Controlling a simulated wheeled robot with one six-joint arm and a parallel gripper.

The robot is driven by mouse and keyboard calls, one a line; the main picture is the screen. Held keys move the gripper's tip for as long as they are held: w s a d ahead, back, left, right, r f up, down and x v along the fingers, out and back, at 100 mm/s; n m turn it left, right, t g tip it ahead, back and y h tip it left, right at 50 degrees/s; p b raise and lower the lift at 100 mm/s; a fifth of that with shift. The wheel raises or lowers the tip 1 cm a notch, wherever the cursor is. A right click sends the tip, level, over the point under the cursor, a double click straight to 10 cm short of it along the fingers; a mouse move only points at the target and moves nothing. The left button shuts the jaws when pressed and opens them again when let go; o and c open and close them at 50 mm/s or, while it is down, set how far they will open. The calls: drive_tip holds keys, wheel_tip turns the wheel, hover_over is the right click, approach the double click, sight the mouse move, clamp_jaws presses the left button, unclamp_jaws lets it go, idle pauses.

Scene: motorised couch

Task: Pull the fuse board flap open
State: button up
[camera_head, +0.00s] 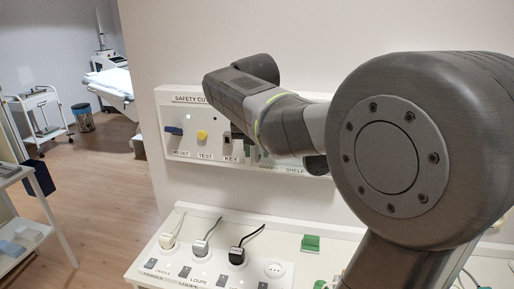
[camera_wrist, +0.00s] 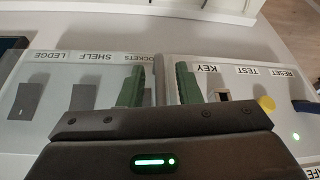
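The white wall board (camera_head: 185,154) with the "SAFETY CU..." lettering hangs behind my arm, which hides its right part. In the wrist view, upside down, I see its RESET, TEST and KEY section (camera_wrist: 238,83) and a neighbouring section (camera_wrist: 58,75) labelled SOCKETS, SHELF and LEDGE with grey switches. I cannot tell for certain which part is the flap. My gripper (camera_wrist: 160,85) is open in front of the board.
A blue RESET lever (camera_head: 173,131), a yellow TEST button (camera_head: 202,135) and a dark key switch (camera_head: 227,140) are on the board. Below, a white ledge (camera_head: 150,250) holds plugs, including a black plug (camera_head: 236,256). Open floor (camera_head: 105,180) lies left, beside a white shelf unit (camera_head: 30,235).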

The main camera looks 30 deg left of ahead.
clamp_jaws()
drive_tip(key=shift+s, duration=0.1)
